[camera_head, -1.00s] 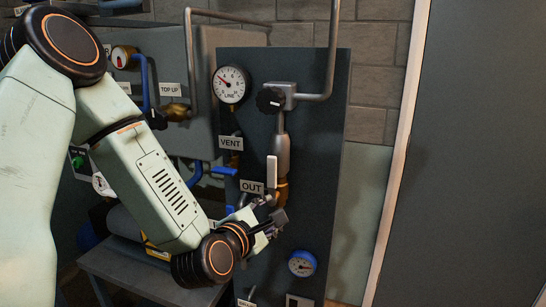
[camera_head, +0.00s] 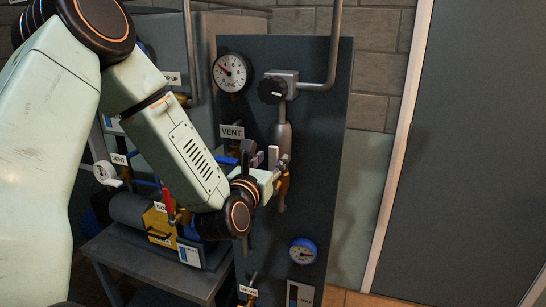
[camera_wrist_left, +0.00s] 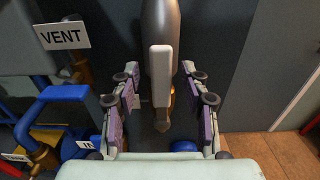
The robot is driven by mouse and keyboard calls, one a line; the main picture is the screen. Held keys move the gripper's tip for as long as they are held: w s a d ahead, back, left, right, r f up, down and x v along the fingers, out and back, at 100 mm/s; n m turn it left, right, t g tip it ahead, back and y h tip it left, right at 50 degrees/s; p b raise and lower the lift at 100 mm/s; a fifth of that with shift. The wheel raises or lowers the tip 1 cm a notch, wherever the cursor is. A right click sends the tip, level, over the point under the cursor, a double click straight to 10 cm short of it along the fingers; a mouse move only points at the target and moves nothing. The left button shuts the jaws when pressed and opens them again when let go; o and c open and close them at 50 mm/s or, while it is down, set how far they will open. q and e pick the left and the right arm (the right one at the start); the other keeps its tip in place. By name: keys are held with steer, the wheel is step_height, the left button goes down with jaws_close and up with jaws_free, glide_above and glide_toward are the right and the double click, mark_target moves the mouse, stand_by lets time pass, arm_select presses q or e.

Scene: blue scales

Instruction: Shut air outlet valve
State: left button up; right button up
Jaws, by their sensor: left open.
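The air outlet valve has a pale upright lever (camera_head: 272,157) on a brass body (camera_head: 283,187), below a grey cylinder on the dark panel. In the left wrist view the lever (camera_wrist_left: 160,75) stands upright in the middle. My left gripper (camera_head: 269,168) is at the valve, with its fingers open. In the left wrist view its purple-padded fingers (camera_wrist_left: 160,88) stand on either side of the lever, with gaps on both sides. The valve's brass body is mostly hidden behind the lever there. The OUT label is hidden in the head view. My right gripper is not in view.
Above the valve are a black knob (camera_head: 272,90) and a line gauge (camera_head: 230,72). A VENT label (camera_head: 232,132) is to the upper left. A table (camera_head: 150,265) with a yellow box (camera_head: 158,226) stands at left.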

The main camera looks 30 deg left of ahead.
arm_select(q)
steer(key=shift+x, duration=1.05)
steer(key=shift+w+d, duration=0.1)
steer(key=shift+c, duration=0.2)
jaws_close()
